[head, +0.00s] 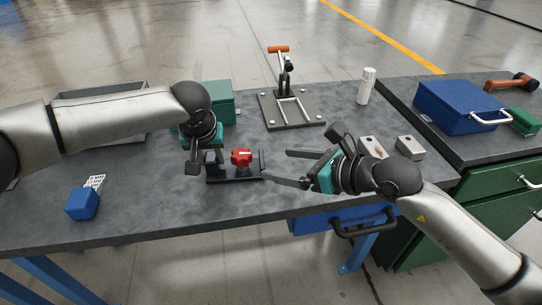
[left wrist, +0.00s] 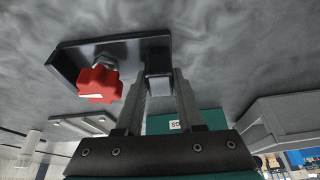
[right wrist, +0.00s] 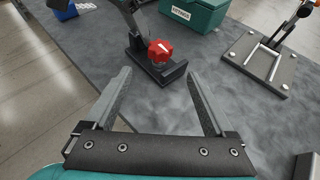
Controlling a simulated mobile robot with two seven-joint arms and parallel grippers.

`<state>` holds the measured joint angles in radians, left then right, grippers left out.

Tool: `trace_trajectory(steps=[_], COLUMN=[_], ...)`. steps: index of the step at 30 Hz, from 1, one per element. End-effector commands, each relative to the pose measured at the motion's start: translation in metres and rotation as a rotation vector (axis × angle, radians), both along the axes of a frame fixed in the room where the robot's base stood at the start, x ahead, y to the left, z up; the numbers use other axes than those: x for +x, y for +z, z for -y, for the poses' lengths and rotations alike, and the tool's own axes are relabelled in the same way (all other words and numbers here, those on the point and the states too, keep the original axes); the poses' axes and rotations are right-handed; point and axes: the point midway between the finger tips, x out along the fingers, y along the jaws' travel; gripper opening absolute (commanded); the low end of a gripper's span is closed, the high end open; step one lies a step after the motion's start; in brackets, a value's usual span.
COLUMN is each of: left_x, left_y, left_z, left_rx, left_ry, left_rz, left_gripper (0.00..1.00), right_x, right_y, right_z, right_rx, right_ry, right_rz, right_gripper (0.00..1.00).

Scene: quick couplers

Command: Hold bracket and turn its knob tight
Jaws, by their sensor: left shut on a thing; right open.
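The bracket (head: 218,179) is a black plate with upright ends, lying on the grey table. Its red lobed knob (head: 241,158) has a white mark and sits between the ends. My left gripper (head: 205,168) is shut on the bracket's left upright; the left wrist view shows the fingers on that black upright (left wrist: 158,62), with the red knob (left wrist: 100,84) beside them. My right gripper (head: 289,168) is open and empty, to the right of the bracket, fingers pointing toward it. In the right wrist view the knob (right wrist: 160,50) lies beyond and between the open fingertips (right wrist: 160,85).
A toggle clamp on a plate (head: 292,122) stands behind, with a white bottle (head: 366,86) to its right. A green box (head: 220,103) and a grey tray (head: 110,132) are at the back left. A blue block (head: 82,204) lies front left. Metal blocks (head: 410,148) sit near my right wrist.

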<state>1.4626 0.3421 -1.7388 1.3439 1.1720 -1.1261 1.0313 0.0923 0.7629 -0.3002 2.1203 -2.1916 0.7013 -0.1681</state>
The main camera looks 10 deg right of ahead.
Motion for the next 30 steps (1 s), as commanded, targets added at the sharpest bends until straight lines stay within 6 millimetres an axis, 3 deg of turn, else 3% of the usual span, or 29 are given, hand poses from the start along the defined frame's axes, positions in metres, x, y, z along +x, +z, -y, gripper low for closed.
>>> trace_trajectory(steps=[10,17,23,30], left_x=[-0.002,-0.002,-0.002,-0.001], left_y=[-0.003,-0.003,-0.003,-0.003], left_z=[-0.001,-0.001,-0.001,-0.001], left_rx=[0.004,0.004,0.004,0.004], left_ry=[0.002,0.002,0.002,0.002], left_rz=[-0.007,-0.007,-0.007,-0.007], left_gripper=[0.00,0.00,0.00,0.00], right_x=[0.044,0.068,0.083,0.094], right_y=[-0.023,-0.027,-0.018,0.008], right_z=[-0.011,-0.023,-0.033,-0.039], right_rx=[-0.152,-0.280,-0.391,-0.526], right_ry=[0.112,0.251,0.391,0.567], right_rz=[-0.095,-0.163,-0.210,-0.257], right_gripper=[0.89,0.89,0.89,0.89])
